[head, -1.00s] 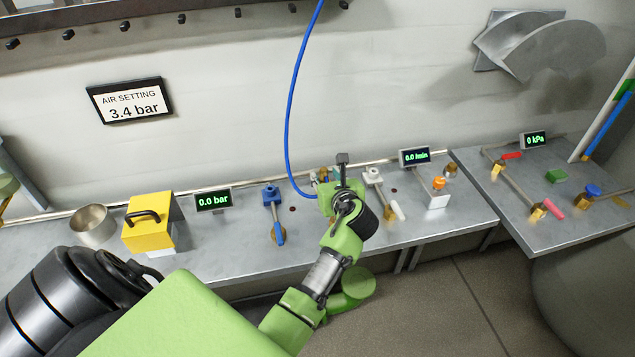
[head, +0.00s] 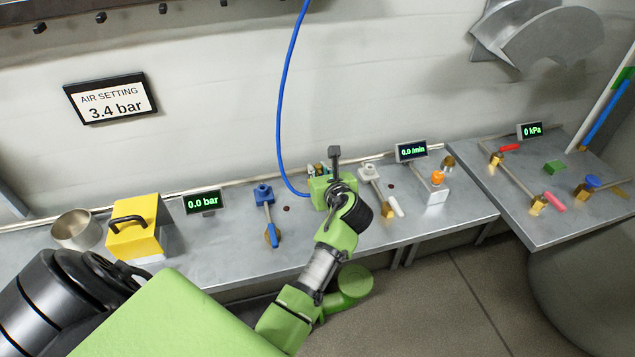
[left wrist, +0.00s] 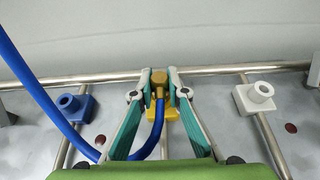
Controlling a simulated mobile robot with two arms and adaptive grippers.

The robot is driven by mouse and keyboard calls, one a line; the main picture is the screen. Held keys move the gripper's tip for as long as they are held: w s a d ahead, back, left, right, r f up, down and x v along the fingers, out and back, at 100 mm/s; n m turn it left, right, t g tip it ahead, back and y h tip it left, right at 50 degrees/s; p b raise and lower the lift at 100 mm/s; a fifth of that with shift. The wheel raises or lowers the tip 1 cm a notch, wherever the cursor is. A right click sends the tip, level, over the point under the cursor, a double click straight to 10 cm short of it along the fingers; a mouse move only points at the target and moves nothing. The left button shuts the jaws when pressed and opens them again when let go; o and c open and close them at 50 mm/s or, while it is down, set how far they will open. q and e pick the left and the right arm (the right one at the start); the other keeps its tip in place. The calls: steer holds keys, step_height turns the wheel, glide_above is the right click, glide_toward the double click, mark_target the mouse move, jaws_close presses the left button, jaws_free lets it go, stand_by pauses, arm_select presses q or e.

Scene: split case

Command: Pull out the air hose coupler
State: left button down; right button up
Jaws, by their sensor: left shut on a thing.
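The brass air hose coupler (left wrist: 158,80) is in the middle of the left wrist view, above a yellow mount (left wrist: 161,126). The blue hose (left wrist: 153,134) runs down from it, and in the head view the hose (head: 281,110) hangs from above into the place behind my gripper. My left gripper (left wrist: 159,77) is shut on the coupler, one finger on each side. In the head view my left gripper (head: 320,170) hides most of the coupler. I cannot tell whether the coupler is seated or apart from its mount. My right gripper is not in view.
A blue valve fitting (head: 264,195) stands left of the gripper and a white one (head: 371,173) right of it. The gauge (head: 203,202) reads 0.0 bar. A yellow box (head: 137,230) and a metal bowl (head: 75,229) stand at the left of the bench.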

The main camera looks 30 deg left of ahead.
mark_target(318, 166)
arm_select(q)
steer(key=shift+r, duration=0.1)
stand_by(0.7)
steer(key=shift+w+r+p, duration=0.15)
steer(key=shift+r+p, duration=0.15)
steer(key=shift+p, duration=0.3)
stand_by(0.9)
steer(key=shift+f, duration=0.15)
stand_by(0.6)
stand_by(0.5)
steer(key=shift+p, duration=0.35)
steer(key=shift+r+p, duration=2.3)
steer(key=shift+p, duration=0.7)
